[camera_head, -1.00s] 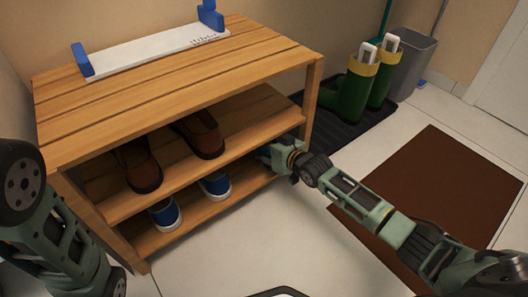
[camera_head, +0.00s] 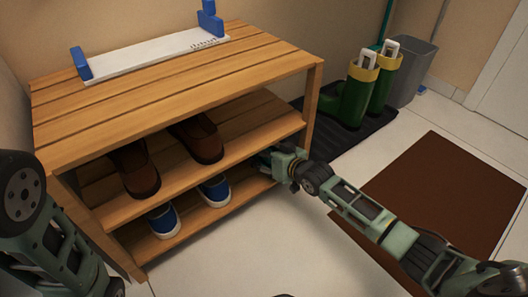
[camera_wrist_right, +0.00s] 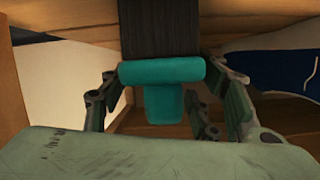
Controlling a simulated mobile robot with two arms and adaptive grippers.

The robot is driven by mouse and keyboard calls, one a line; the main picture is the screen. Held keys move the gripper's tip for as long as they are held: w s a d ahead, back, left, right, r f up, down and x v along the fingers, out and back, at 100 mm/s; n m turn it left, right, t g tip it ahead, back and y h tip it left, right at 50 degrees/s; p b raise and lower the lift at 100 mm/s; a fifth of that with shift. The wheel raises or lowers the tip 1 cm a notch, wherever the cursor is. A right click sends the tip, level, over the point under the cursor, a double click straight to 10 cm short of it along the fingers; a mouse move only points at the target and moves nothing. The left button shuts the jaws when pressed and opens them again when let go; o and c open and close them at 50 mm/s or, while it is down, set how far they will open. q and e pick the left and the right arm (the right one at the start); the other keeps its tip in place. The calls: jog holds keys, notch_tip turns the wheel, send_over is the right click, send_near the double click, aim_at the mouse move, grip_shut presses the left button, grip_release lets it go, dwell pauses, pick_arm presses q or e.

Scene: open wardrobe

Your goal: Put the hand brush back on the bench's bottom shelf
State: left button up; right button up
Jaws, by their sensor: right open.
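The wooden bench (camera_head: 175,88) has a middle shelf (camera_head: 250,119) and a bottom shelf (camera_head: 218,208). My right gripper (camera_head: 268,160) reaches in at the right end of the bottom shelf, its tips partly hidden below the middle shelf. In the right wrist view the open gripper (camera_wrist_right: 168,78) has its fingers on either side of the hand brush, which has a teal body (camera_wrist_right: 165,73) and dark bristles (camera_wrist_right: 160,30). The brush is hidden in the head view. I cannot tell whether it rests on the shelf. My left gripper is out of view.
Blue shoes (camera_head: 214,190) stand on the bottom shelf left of my right gripper; brown shoes (camera_head: 140,172) stand on the middle shelf. A white and blue rack (camera_head: 155,52) lies on top. Green boots (camera_head: 356,95) and a grey bin (camera_head: 410,70) stand at the right.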

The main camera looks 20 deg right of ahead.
jog(key=shift+r, duration=0.25)
jog(key=p+v, duration=0.8)
jog(key=v, duration=0.4)
